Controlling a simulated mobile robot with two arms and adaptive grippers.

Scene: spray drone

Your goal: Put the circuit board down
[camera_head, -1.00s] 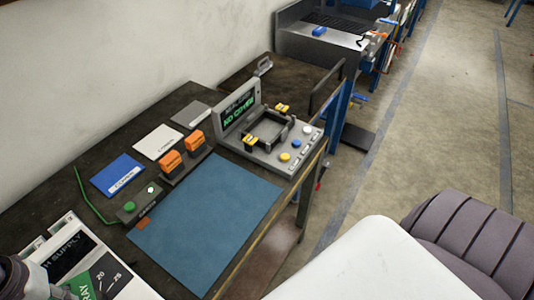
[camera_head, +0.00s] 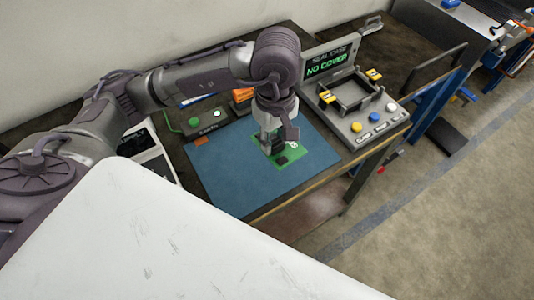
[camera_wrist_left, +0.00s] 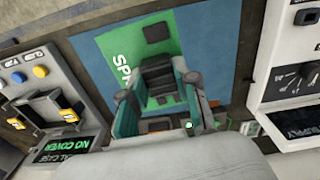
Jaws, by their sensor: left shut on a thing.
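The circuit board (camera_head: 293,149) is a flat green board with dark parts on it, over the blue mat (camera_head: 225,178) on the bench. It also shows in the left wrist view (camera_wrist_left: 115,42), with white letters at its edge and a dark square chip. My left gripper (camera_head: 272,142) reaches down from above and is shut on the board, its teal fingers also showing in the left wrist view (camera_wrist_left: 158,92). The board looks close to the mat; whether it touches is not clear. My right gripper is not in view.
The seal case station (camera_head: 368,125), its screen reading "NO COVER", stands right of the mat. A small box with a green button (camera_head: 194,122) and orange blocks (camera_head: 242,96) sit behind the mat. The mat's left part is clear.

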